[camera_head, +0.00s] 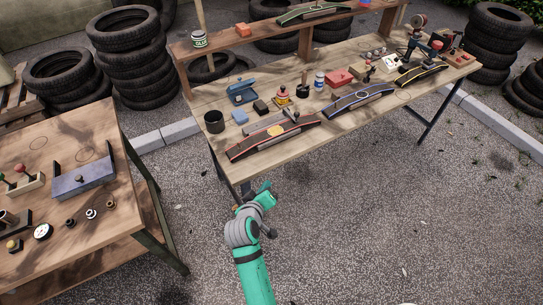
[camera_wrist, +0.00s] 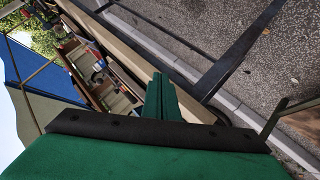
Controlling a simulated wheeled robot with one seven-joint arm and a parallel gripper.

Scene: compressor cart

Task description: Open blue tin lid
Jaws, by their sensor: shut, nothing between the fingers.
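A small blue tin (camera_head: 241,97) stands on the far workbench, toward its left end. Its lid looks raised at the back, but it is too small to tell how far. My gripper (camera_head: 266,187) is in front of the bench's near edge, well short of the tin and apart from everything. In the wrist view the green fingers (camera_wrist: 161,97) are together with nothing between them. I cannot make out the tin in the wrist view.
The workbench (camera_head: 215,161) holds a dark cup (camera_head: 214,121), a blue block (camera_head: 240,117), curved dark-edged stands (camera_head: 272,136) and a red box (camera_head: 337,78). A shelf (camera_head: 240,43) runs behind. The gravel at right is clear.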

